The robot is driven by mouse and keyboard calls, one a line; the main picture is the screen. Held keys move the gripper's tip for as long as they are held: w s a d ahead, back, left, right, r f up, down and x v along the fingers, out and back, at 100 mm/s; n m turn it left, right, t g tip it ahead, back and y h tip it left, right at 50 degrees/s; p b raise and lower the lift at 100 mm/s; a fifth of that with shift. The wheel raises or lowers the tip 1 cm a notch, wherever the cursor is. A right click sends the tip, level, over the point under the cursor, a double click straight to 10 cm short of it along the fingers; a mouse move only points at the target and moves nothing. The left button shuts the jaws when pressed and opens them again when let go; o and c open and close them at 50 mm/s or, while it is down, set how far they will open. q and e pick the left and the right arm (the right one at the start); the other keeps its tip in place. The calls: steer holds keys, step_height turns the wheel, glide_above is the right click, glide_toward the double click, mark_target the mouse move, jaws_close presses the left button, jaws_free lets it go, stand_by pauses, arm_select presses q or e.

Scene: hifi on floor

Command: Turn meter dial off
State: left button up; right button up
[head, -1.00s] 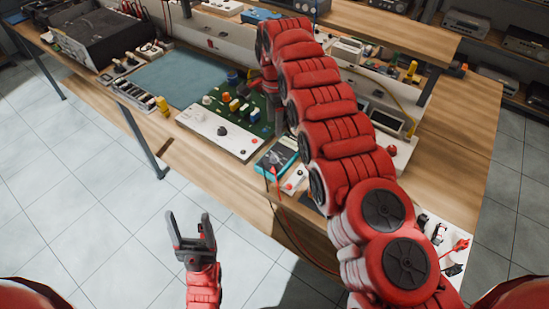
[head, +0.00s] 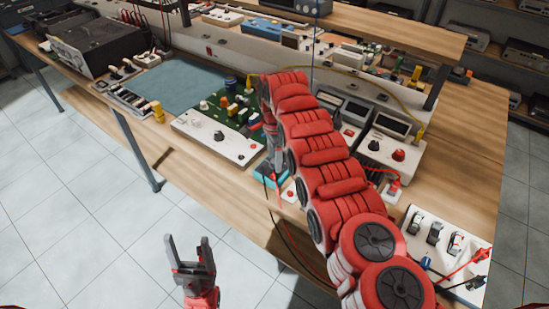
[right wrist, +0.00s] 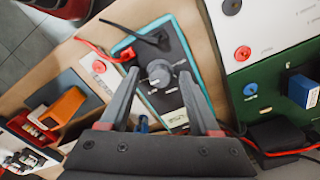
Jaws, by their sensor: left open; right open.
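The meter has a teal case and a dark face. In the head view only part of the meter (head: 262,171) shows, behind my right gripper. In the right wrist view the meter (right wrist: 178,50) carries a round grey dial (right wrist: 159,73) with a light pointer mark. My right gripper (right wrist: 160,76) is open, with one fingertip on each side of the dial; I cannot tell whether they touch it. In the head view my right gripper (head: 276,160) is over the meter, pointing down. My left gripper (head: 190,247) is open and empty over the floor in front of the bench.
Red and black leads (right wrist: 102,48) plug into the meter. A white-edged panel (head: 205,140) with a green board stands to its left. A switch panel (head: 432,240) lies at the bench's right front. Two display units (head: 383,145) stand behind my right arm.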

jaws_close()
stand_by(0.3)
